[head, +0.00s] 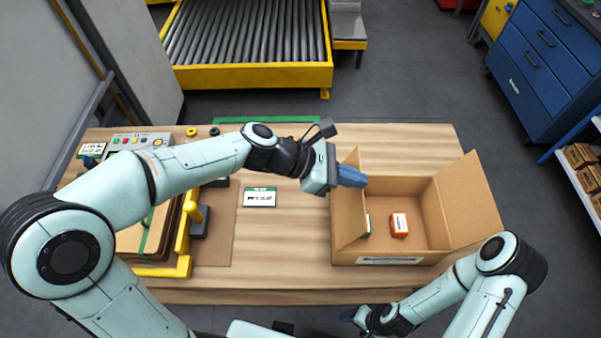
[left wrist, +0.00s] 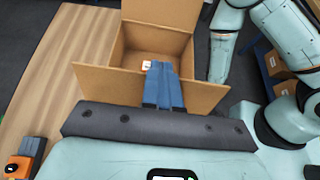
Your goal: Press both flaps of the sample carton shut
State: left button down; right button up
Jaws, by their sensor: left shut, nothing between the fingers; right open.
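The open brown sample carton (head: 375,258) stands on the right part of the bench, with a white label on its front. Its left flap (head: 349,207) and right flap (head: 469,198) both stand up, the right one leaning outward. An orange box (head: 399,225) with a white label lies inside; a green-edged item beside the left flap is mostly hidden. My left gripper (head: 352,177) is shut and empty at the left flap's upper edge. In the left wrist view its blue fingers (left wrist: 163,86) overlap the near flap (left wrist: 105,84); contact is unclear. My right gripper (head: 358,316) is low, in front of the bench, partly hidden.
A yellow-framed fixture (head: 184,240) and a button panel (head: 140,140) are farther left. A roller conveyor (head: 250,77) lies beyond the bench; blue drawers (head: 540,65) stand right.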

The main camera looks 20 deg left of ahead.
pick_arm(q)
jog(key=shift+d+r+x, duration=0.1)
jog(key=shift+r+x, duration=0.05)
jog(key=shift+x, duration=0.85)
jog(key=shift+d+r+x, duration=0.1)
jog(key=shift+x, duration=0.85)
jog(key=shift+d+r+x, duration=0.1)
jog(key=shift+r+x, duration=0.05)
jog(key=shift+x, duration=0.85)
jog(key=shift+s+r, duration=0.1)
jog(key=shift+r, duration=0.05)
pick_arm(e)
jog(key=shift+r, duration=0.15)
pick_arm(q)
jog(key=p+v, duration=0.1)
jog(key=v, duration=1.3)
jog(key=shift+d+r+p, duration=0.15)
jog(key=shift+r+p, duration=0.15)
jog(key=shift+r, duration=0.15)
pick_arm(e)
jog(key=shift+w+r, duration=0.75)
jog(key=shift+r, duration=0.15)
